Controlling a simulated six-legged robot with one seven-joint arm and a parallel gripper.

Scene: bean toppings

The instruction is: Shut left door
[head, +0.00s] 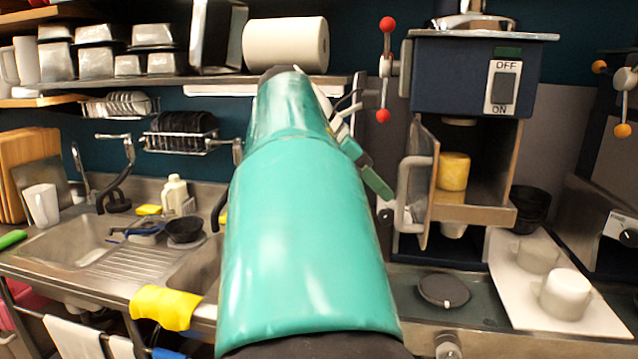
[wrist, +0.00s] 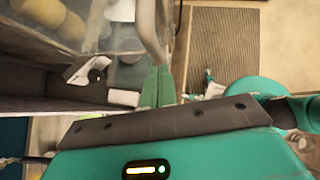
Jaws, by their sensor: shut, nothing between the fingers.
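The left door (head: 422,180) is a thin panel with a pale curved handle (head: 410,195). It stands open at the left edge of the dark blue machine (head: 470,80), jutting toward me. My gripper (head: 384,192) has green fingers that are shut and empty. It is just left of the handle, on the door's outer side. In the wrist view the shut green fingertips (wrist: 158,72) point at the lower end of the handle (wrist: 155,30). I cannot tell whether they touch it. My teal arm hides part of the counter behind it.
A yellow cylinder (head: 453,171) stands inside the machine. White cups (head: 565,294) sit on a pale tray (head: 508,312) at right. A dark round disc (head: 443,290) lies on the counter in front of the door. A sink (head: 75,240) is at left.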

